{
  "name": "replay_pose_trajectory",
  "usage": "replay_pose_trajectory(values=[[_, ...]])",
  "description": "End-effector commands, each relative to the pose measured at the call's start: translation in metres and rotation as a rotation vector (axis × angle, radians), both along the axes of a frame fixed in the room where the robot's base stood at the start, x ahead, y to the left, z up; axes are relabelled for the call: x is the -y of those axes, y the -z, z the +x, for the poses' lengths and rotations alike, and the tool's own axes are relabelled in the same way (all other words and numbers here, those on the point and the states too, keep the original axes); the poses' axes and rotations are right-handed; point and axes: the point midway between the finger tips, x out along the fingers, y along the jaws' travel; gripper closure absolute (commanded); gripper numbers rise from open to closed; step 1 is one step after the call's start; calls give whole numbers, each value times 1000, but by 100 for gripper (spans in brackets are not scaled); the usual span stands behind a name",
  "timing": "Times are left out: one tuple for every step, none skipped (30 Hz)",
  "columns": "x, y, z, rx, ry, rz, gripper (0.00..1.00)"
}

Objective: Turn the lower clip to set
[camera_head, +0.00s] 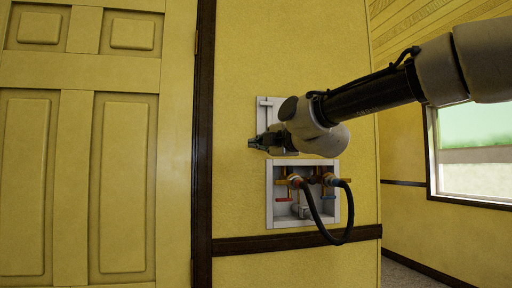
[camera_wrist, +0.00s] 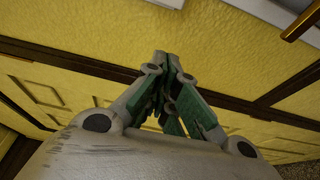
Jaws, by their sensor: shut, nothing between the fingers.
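A white wall panel (camera_head: 263,112) is partly behind my arm in the head view. A small light bar-like part (camera_head: 266,102) shows near its top left. I cannot make out a lower clip; the lower part of the panel is hidden by my gripper and wrist. My gripper (camera_head: 253,143) points left, at the panel's lower left edge, and I cannot tell whether it touches it. In the wrist view my gripper (camera_wrist: 161,55) has its green-padded fingers together at the tips, with nothing between them.
Below is a white recessed valve box (camera_head: 270,222) with a red handle (camera_head: 284,199), a blue handle (camera_head: 329,196) and a dark looping hose (camera_head: 347,215). A yellow panelled door (camera_head: 75,150) is left, a window (camera_head: 475,150) right. A brass-coloured bar (camera_wrist: 303,22) shows in the wrist view.

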Motion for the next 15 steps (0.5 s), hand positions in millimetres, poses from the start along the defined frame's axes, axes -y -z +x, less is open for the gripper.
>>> replay_pose_trajectory(values=[[-5, 1, 7, -2, 0, -2, 100], [-8, 2, 11, -2, 0, -2, 100], [-12, 2, 17, -2, 0, -2, 100], [-16, 2, 22, -3, 0, -2, 100], [-20, 2, 28, -3, 0, -1, 100], [-25, 2, 35, -4, 0, -1, 100], [-29, 2, 41, -3, 0, -1, 100], [-33, 2, 46, -4, 0, 0, 100], [-37, 2, 53, -4, 0, 0, 100], [-41, 2, 59, -4, 0, 0, 100], [-45, 2, 64, -4, -1, 0, 100], [-51, 2, 71, -4, -1, 0, 100], [-55, 2, 76, -4, -2, 0, 100], [-48, 2, 75, -2, 2, -2, 100], [-44, 2, 76, -2, 4, -3, 100]])
